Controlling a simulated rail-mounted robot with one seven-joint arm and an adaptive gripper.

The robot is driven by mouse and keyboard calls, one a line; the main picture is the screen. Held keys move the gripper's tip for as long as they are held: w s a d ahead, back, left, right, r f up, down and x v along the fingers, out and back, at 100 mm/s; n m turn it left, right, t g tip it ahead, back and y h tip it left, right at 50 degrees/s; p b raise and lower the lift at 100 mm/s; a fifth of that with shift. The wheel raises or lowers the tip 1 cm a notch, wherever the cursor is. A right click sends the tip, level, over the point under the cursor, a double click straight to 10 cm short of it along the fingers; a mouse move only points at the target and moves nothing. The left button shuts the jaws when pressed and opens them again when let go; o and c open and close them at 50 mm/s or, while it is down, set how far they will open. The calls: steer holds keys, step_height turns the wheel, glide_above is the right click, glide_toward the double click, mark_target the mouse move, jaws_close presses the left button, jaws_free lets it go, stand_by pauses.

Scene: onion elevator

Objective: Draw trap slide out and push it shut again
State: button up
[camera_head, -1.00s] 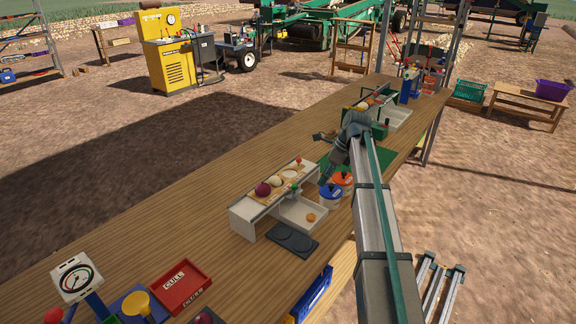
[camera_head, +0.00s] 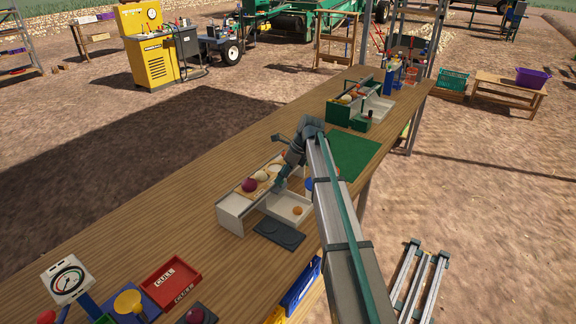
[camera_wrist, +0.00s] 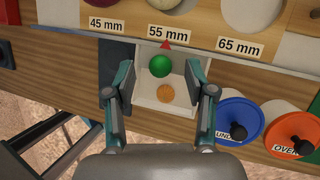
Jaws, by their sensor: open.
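A white sizing stand (camera_head: 232,212) with a wooden top stands on the bench; the wrist view shows its front strip (camera_wrist: 215,38) marked 45, 55 and 65 mm. A green ball knob (camera_wrist: 160,66) shows below the 55 mm label and red triangle, apparently the trap slide's handle; the slide itself I cannot make out. Below it is a white tray (camera_wrist: 150,98) with a small orange round piece (camera_wrist: 165,93). My gripper (camera_wrist: 159,70) is open, one finger on each side of the knob, apparently not touching it. In the head view my gripper (camera_head: 281,184) hides the knob.
A blue lid (camera_wrist: 239,118) and an orange lid (camera_wrist: 292,133) stand close right of my gripper. A dark pad (camera_head: 279,234) lies in front of the stand. A red CULL tray (camera_head: 172,283) is at the near left.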

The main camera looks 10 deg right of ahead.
steer(key=shift+x, duration=0.9)
jaws_close()
